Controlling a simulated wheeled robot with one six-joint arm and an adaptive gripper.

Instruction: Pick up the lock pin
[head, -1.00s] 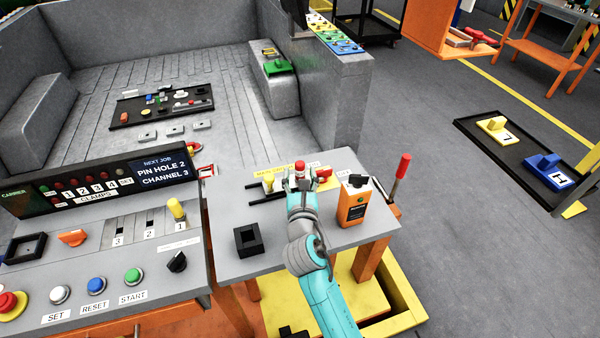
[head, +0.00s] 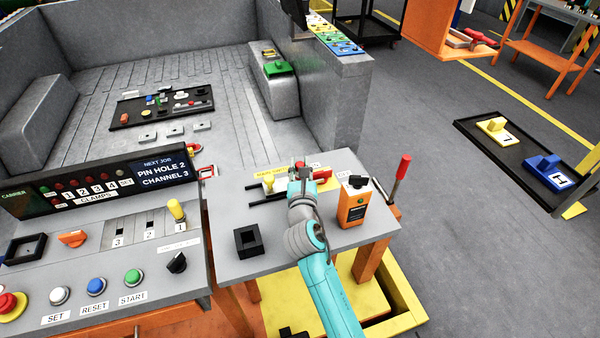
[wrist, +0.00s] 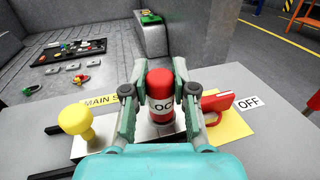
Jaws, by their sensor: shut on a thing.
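The lock pin is a red cylinder with a white lettered band; it stands upright in the wrist view (wrist: 160,84). My gripper (wrist: 160,92) is shut on it, one finger pressed to each side. In the head view, my gripper (head: 300,174) is over the far part of the small grey table, and mostly hides the pin. The pin's lower end is close to a metal plate (wrist: 105,138); I cannot tell whether it is seated or raised.
A yellow knob (wrist: 76,120) stands left of the pin and a red switch handle (wrist: 217,102) stands close on the right, by an OFF label. An orange box (head: 353,208) and a black square holder (head: 248,240) stand on the table (head: 285,240).

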